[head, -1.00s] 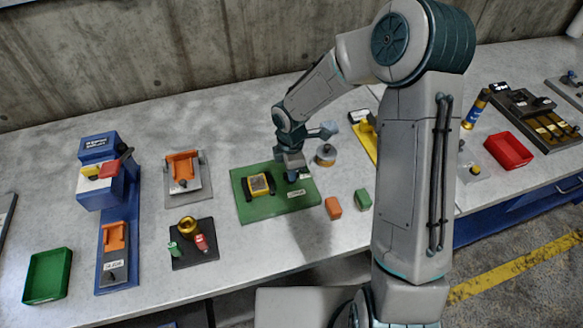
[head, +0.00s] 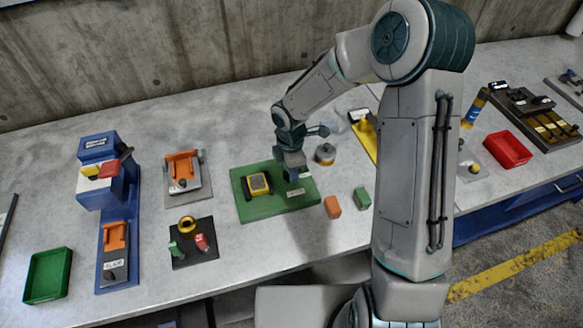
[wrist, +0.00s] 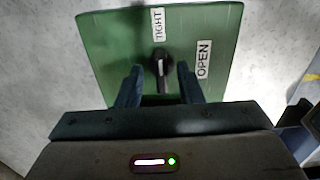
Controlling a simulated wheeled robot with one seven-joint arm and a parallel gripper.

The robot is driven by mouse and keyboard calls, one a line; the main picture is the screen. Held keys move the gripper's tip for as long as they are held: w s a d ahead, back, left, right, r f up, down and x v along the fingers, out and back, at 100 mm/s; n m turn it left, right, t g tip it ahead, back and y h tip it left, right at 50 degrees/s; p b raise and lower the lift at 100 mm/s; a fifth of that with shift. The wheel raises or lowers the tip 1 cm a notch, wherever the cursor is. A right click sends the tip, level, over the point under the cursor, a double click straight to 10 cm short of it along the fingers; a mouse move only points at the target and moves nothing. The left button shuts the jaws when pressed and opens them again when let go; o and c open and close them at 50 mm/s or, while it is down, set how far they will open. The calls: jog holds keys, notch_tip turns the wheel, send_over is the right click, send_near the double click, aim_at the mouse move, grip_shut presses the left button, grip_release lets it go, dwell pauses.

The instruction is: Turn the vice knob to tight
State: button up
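The green board (head: 247,212) lies on the bench in the head view and fills the upper wrist view (wrist: 112,45). The dark vice knob (wrist: 161,56) has a white mark. It lies between a TIGHT label (wrist: 158,25) above it and an OPEN label (wrist: 204,59) to its right. My gripper (wrist: 160,70) is open, one finger on each side of the knob, with visible gaps. In the head view my gripper (head: 293,176) is low over the board's right half and hides the knob. A yellow and black block (head: 258,184) is on the board's left half.
An orange block (head: 332,207) and a green block (head: 362,198) lie right of the board. A round grey-topped item (head: 325,153) stands behind them. A black plate with small parts (head: 194,258) is to the left. Bare bench lies in front of the board.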

jog(key=shift+r, duration=0.1)
notch_tip(320, 180, up, 14)
jog(key=b, duration=0.1)
jog(key=shift+f, duration=0.2)
dwell(0.4)
jog(key=s+d+r+m+t, duration=0.2)
jog(key=s+d+r+m, duration=0.2)
jog(key=s+d+m, duration=0.3)
jog(key=s+d+r+m+t, duration=0.1)
jog(key=s+d+r+m, duration=0.4)
jog(key=s+m, duration=0.8)
jog(key=shift+d+m+t, duration=0.4)
jog(key=shift+d+m, duration=0.3)
jog(key=shift+d, duration=0.4)
